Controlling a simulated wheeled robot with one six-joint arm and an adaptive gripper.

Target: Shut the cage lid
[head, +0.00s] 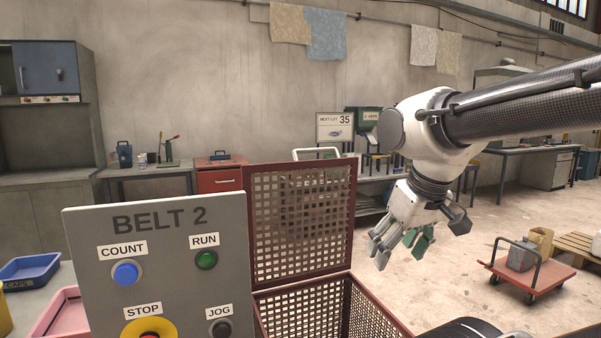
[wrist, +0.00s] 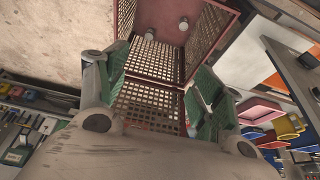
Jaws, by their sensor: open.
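The cage (head: 365,309) has a dark red frame and perforated mesh walls. Its lid (head: 300,222) stands raised and upright at the back of the cage, so the cage is open. A pale handle (head: 318,152) shows at the lid's top edge. My gripper (head: 401,250) is open and empty, in the air to the right of the lid and above the cage's right side. In the wrist view, the green-padded fingers of my gripper (wrist: 160,88) stand apart. Mesh panels of the cage (wrist: 210,42) show between and beyond them; I cannot tell any contact.
A grey BELT 2 button panel (head: 165,270) stands in front, left of the cage. A red cart (head: 535,275) stands on the floor at right. Blue (head: 30,270) and pink (head: 60,312) trays lie at left. Benches line the back wall.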

